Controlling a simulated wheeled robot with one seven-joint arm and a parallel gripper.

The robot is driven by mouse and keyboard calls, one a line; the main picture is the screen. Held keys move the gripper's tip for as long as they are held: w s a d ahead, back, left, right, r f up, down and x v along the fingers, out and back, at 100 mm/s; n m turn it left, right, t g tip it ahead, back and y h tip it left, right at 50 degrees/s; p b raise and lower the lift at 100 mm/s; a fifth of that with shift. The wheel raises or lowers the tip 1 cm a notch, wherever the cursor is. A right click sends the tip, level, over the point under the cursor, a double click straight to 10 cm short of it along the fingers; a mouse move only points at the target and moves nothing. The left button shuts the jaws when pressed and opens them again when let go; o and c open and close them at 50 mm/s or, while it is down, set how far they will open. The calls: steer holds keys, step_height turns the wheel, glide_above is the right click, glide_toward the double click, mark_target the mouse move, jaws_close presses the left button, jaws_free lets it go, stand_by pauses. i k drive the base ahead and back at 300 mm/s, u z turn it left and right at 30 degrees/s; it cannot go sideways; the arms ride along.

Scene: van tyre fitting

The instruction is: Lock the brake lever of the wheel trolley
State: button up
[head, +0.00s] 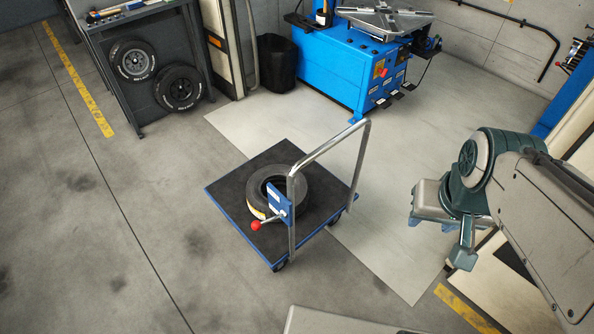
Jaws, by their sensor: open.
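The wheel trolley (233,192) stands mid-floor, a dark deck with blue edges and a silver push handle (333,143). The brake lever (269,219) is a short metal rod with a red ball knob (256,225). It is mounted on a blue plate (276,197) by the near handle post and points left and slightly down in the head view. A black tyre (300,185) lies on the deck behind the plate, partly hidden by it. My gripper (440,238) is open and empty, well right of the trolley and apart from the lever.
A blue tyre machine (340,65) stands at the back, with a black bin (277,62) beside it. A workbench (150,18) with two wheels below is at the back left. The floor left of and in front of the trolley is clear.

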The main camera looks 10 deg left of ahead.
mark_target(256, 225)
steer(key=u, duration=1.35)
steer(key=k, duration=1.35)
steer(key=z, duration=0.55)
steer(key=i, duration=1.65)
steer(key=u, duration=0.5)
